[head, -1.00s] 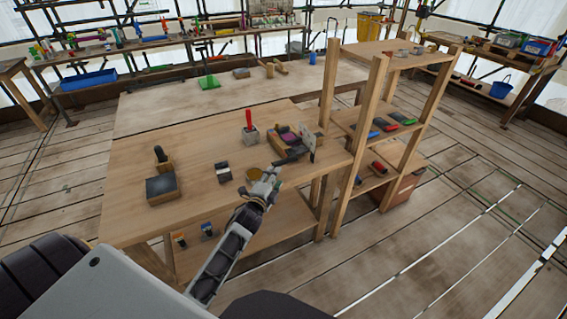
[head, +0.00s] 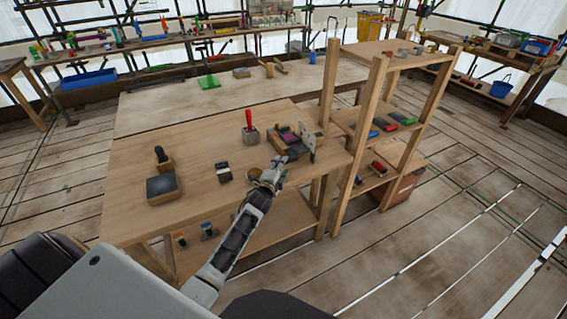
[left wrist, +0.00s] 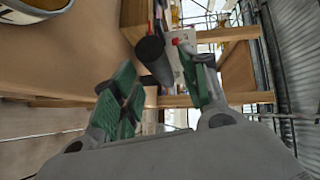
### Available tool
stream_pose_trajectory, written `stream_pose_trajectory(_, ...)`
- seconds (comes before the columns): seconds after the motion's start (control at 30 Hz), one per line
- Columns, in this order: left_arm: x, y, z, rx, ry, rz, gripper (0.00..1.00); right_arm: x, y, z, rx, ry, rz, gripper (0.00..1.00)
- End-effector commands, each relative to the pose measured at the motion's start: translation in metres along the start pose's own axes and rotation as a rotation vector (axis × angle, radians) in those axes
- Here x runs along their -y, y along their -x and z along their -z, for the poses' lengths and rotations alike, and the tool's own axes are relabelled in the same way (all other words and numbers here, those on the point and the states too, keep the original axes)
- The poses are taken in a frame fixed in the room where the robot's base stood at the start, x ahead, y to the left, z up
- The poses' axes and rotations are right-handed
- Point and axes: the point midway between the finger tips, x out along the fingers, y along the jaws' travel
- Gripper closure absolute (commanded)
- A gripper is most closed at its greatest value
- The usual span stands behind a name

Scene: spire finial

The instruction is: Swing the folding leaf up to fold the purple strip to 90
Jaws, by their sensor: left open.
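The folding device (head: 282,136) has a wooden base and stands near the right front edge of the workbench. The purple strip (head: 291,138) shows as a small patch on it. A pale upright plate (head: 308,145) stands at its right side; I cannot tell whether it is the folding leaf. My left gripper (head: 280,163) is just in front of the device. In the left wrist view, the open green-padded fingers (left wrist: 160,82) have a dark cylindrical handle (left wrist: 152,50) between them, near the tips. I cannot tell whether either finger touches it. My right gripper is out of view.
A round tan container (head: 254,174) is close beside my left gripper. A red-handled tool in a grey block (head: 250,131) stands behind. A dark-topped block (head: 162,187) is at the left. A wooden shelf (head: 350,150) is close at the right.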

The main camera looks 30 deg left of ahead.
Motion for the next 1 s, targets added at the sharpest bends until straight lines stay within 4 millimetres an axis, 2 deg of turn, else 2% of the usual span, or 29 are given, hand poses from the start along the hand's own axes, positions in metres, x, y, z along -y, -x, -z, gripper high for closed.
stream_pose_trajectory(0.4,0.001,-0.029,0.0,0.0,0.001,0.001,0.56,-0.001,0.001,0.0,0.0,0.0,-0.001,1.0)
stream_pose_trajectory(0.9,0.001,-0.035,0.0,0.0,0.001,0.001,0.56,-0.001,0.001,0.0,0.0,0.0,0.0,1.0)
stream_pose_trajectory(1.0,0.001,-0.035,0.0,0.0,0.001,0.001,0.69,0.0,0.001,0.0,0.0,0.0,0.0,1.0)
